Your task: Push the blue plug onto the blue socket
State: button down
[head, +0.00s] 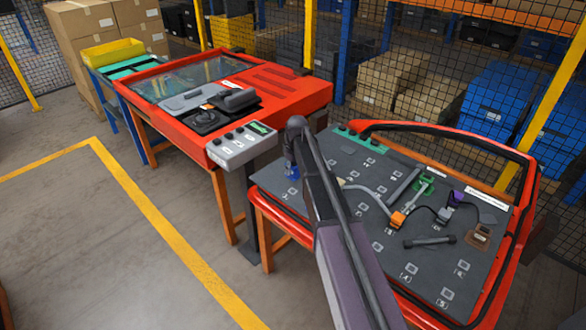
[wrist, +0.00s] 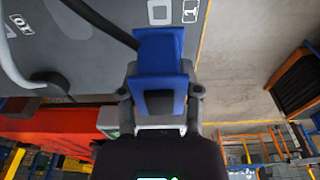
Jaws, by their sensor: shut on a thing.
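The blue plug (wrist: 160,62) is between the two fingers of my gripper (wrist: 160,95) in the wrist view. My gripper is shut on it, and a dark cable runs from it to the upper left. In the head view the blue of the plug (head: 290,170) shows at the left end of the grey door panel (head: 345,162), beside my arm. I cannot make out the blue socket apart from the plug. I cannot tell whether the plug touches the panel or a socket.
The panel carries an orange connector (head: 397,219), a green one (head: 424,185), a purple one (head: 456,198), a brown one (head: 478,236) and a dark handle (head: 430,241). A red door frame (head: 522,215) rims it. Another red table (head: 290,97) stands behind left. Open floor lies at left.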

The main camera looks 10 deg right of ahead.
jog(key=shift+s+d, duration=0.6)
jog(key=shift+s, duration=0.3)
jog(key=shift+s+d, duration=0.6)
jog(key=shift+s, duration=0.3)
jog(key=shift+s, duration=0.15)
jog(key=shift+s+d, duration=2.2)
jog(key=shift+s, duration=1.1)
notch_tip(320, 180, down, 6)
jog(key=b, duration=0.6)
jog(key=shift+s+d, duration=0.1)
jog(key=shift+d, duration=0.05)
jog(key=shift+f+b, duration=0.85)
jog(key=shift+s+f, duration=0.1)
